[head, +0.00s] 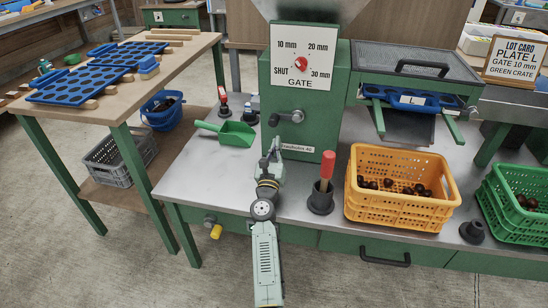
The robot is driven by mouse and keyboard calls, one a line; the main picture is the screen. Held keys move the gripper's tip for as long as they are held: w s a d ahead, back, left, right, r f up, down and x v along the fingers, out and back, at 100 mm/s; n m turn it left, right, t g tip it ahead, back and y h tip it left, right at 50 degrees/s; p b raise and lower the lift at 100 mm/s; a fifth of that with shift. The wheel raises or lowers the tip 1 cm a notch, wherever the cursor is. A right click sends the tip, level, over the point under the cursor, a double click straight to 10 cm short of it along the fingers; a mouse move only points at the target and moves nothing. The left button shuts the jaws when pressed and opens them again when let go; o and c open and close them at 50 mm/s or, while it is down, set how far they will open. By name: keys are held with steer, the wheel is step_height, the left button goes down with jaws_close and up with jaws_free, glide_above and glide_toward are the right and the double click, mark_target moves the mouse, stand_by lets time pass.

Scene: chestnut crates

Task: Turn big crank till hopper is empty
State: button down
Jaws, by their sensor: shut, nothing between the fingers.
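The hopper (312,9) is a grey metal funnel cut off by the top edge, so its contents are hidden. The green machine (335,85) stands below it. A grey crank (285,116) sits on its front, with a dark hub on the right and its handle on the left. My gripper (275,146) is shut and empty, just below the crank handle; I cannot tell if they touch. The gate dial (283,55) has a red knob (302,62), whose setting is too small to read. A blue plate marked L (413,101) sits under the grated top.
An orange crate (401,215) and a green crate (505,228) hold chestnuts. A red-tipped wooden handle (326,170) stands in a black holder. A green scoop (232,134) lies left. The lot card (515,59) reads plate L, gate 10 mm, green crate. Blue plates (82,84) lie on the left table.

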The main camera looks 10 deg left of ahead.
steer(key=shift+s+a+r+p, duration=0.15)
steer(key=shift+r+p, duration=0.1)
steer(key=shift+r, duration=0.3)
steer(key=shift+w+a+r+p, duration=0.1)
steer(key=shift+r+p, duration=0.15)
steer(key=shift+r, duration=0.3)
steer(key=shift+s+a+r+p, duration=0.15)
steer(key=shift+r+p, duration=0.1)
steer(key=shift+r, duration=0.3)
steer(key=shift+a+r+m+h, duration=0.35)
steer(key=shift+r+m, duration=0.25)
steer(key=shift+m, duration=0.6)
steer(key=shift+a+r+m+g+h+b, duration=0.25)
steer(key=shift+r+m+h, duration=0.5)
steer(key=shift+m, duration=0.85)
steer(key=shift+a+r+m+t+h+b, duration=0.1)
steer(key=shift+r+m+h+b, duration=0.3)
steer(key=shift+r+m, duration=0.9)
steer(key=shift+a+r+m+g+h+b, duration=0.25)
steer(key=shift+r+m+h, duration=0.35)
steer(key=shift+m, duration=1.3)
steer(key=shift+w+d, duration=0.1)
steer(key=shift+d, duration=0.05)
steer(key=shift+f, duration=0.1)
